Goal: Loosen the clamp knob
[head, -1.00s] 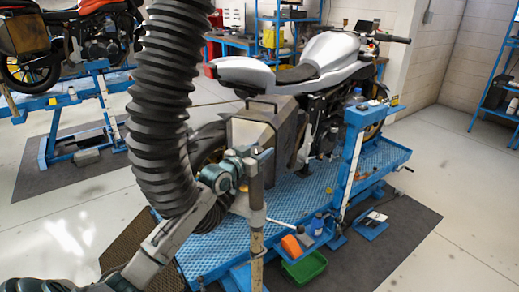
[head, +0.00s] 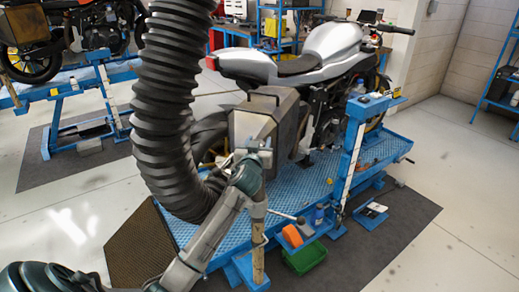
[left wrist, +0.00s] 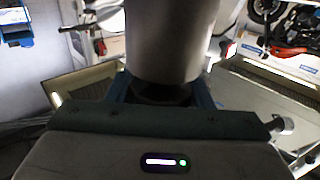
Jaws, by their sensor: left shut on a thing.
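My left arm comes in from the lower left in the head view. Its gripper (head: 258,154) is at the right of the black hose, in front of the metal side case (head: 258,115) of the silver motorcycle. In the left wrist view the jaws (left wrist: 165,95) are shut on a thick grey cylinder (left wrist: 172,40). I cannot tell whether this is the clamp knob. An upright post (head: 258,262) stands below the gripper, its upper part partly hidden by my arm. A lever with a dark ball end (head: 300,219) sticks out to its right. My right gripper is not in view.
A thick black corrugated hose (head: 163,90) hangs close to my arm. The silver motorcycle (head: 310,60) stands on a blue lift (head: 290,183). An orange item (head: 291,235) and a green bin (head: 305,258) are near the post.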

